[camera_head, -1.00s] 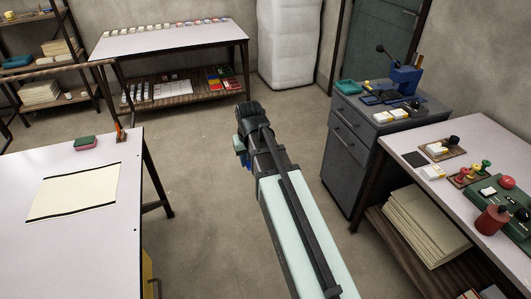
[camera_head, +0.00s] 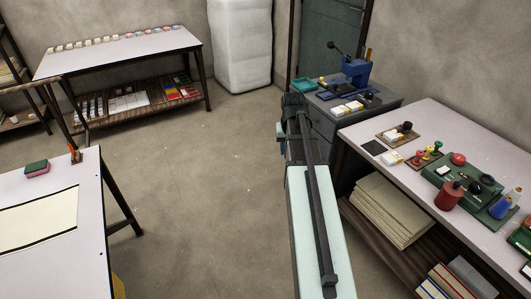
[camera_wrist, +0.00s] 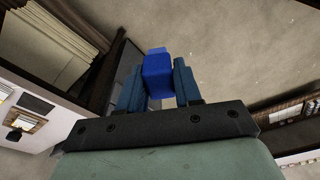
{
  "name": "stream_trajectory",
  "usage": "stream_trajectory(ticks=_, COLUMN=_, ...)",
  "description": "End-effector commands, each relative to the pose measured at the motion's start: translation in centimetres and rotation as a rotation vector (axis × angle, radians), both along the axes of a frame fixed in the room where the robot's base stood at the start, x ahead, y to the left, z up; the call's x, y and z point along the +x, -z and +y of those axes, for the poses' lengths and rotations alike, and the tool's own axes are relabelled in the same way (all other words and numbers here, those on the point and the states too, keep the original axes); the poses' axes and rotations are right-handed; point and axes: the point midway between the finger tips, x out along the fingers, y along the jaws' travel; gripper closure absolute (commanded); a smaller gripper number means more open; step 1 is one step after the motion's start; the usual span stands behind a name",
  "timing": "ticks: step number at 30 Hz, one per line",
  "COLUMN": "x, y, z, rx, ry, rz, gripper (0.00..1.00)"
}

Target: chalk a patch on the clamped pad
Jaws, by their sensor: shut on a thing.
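My gripper (camera_wrist: 158,88) is shut on a blue block (camera_wrist: 158,72), which shows between its two dark blue fingers in the wrist view. The block looks like a stick of chalk, held above the open floor. In the head view my gripper (camera_head: 281,134) is seen small, at the far end of my arm, and the block is not clear there. A cream pad (camera_head: 38,217) with black strips along its edges lies flat on the white table at left, partly cut off by the picture edge. My gripper is well apart from it.
A green-and-red sponge (camera_head: 37,167) and a small orange-topped item (camera_head: 74,154) sit on the left table. A grey cabinet (camera_head: 322,122) stands beyond my arm. The right bench (camera_head: 425,128) holds stamps, bottles and a green tray. Floor between is clear.

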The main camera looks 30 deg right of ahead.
Motion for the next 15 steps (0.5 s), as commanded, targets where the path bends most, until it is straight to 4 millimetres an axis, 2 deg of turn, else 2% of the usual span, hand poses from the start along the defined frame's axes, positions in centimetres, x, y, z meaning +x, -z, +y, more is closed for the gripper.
stream_trajectory(ticks=1, x=-0.2, y=-0.1, z=-1.8, rx=0.000, ry=0.026, rz=0.001, gripper=0.91)
stream_trajectory(ticks=15, x=-3.9, y=-0.4, z=-16.8, rx=0.006, ry=0.242, rz=0.004, gripper=0.91)
